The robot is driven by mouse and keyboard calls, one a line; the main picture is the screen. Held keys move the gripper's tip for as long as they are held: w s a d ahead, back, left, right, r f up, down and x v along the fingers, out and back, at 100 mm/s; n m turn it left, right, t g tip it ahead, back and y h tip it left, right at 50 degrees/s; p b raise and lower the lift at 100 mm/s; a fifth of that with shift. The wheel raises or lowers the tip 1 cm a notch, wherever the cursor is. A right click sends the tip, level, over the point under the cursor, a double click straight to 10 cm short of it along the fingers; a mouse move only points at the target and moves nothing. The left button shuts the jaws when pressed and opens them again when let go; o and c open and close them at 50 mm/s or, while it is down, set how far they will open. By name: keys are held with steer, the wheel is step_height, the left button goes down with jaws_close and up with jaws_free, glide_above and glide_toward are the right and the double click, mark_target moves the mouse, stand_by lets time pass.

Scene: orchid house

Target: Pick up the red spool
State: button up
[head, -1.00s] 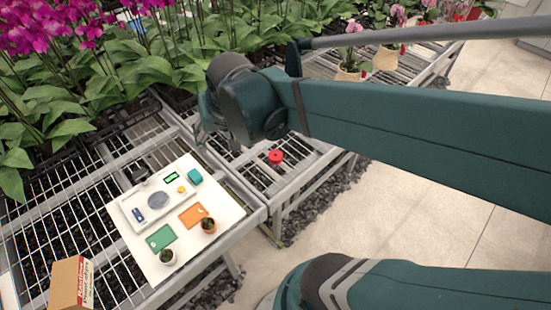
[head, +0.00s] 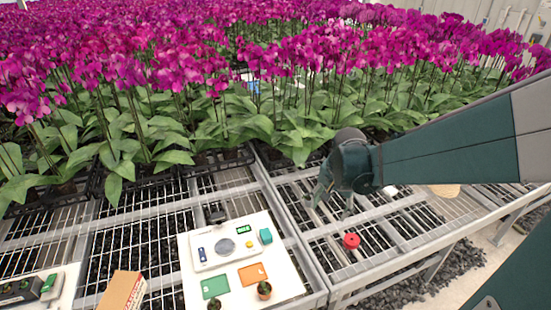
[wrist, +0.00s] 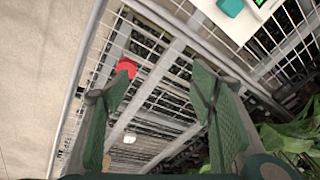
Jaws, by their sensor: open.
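The red spool (head: 351,241) sits on the wire-mesh bench top, right of the white board. It also shows in the wrist view (wrist: 126,68), beyond the tip of the left finger, which seems to overlap its lower edge. My gripper (head: 335,203) is above the mesh, behind the spool in the head view, with its fingers pointing down. In the wrist view my gripper (wrist: 148,85) has its two green fingers wide apart with only mesh between them. The gripper is open and empty.
A white board (head: 185,262) holds a scale-like device (head: 225,247), a green card (head: 215,287), an orange card (head: 252,274) and small potted plants. A cardboard box (head: 122,291) stands at its left. Dense orchids (head: 250,120) fill the back. The mesh around the spool is clear.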

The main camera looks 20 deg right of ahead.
mark_target(352, 239)
steer(key=d+f+m, duration=0.2)
steer(key=d+f, duration=0.2)
steer(key=d+f+m+g+b, duration=0.1)
steer(key=d+f+m, duration=0.1)
steer(key=d+f, duration=0.2)
steer(key=d+f+m+g, duration=0.1)
steer(key=d+f+m, duration=0.1)
steer(key=d+f, duration=0.2)
step_height(352, 239, down, 2)
steer(key=shift+d+y, duration=0.15)
steer(key=shift+y, duration=0.15)
steer(key=shift+s+d+f+b, duration=0.15)
steer(key=shift+d+f+b, duration=0.2)
steer(key=shift+f, duration=0.1)
steer(key=shift+f, duration=0.1)
steer(key=shift+f, duration=1.2)
steer(key=shift+f, duration=0.15)
steer(key=shift+s+f+b, duration=0.15)
steer(key=shift+f+b, duration=0.8)
steer(key=shift+f, duration=1.5)
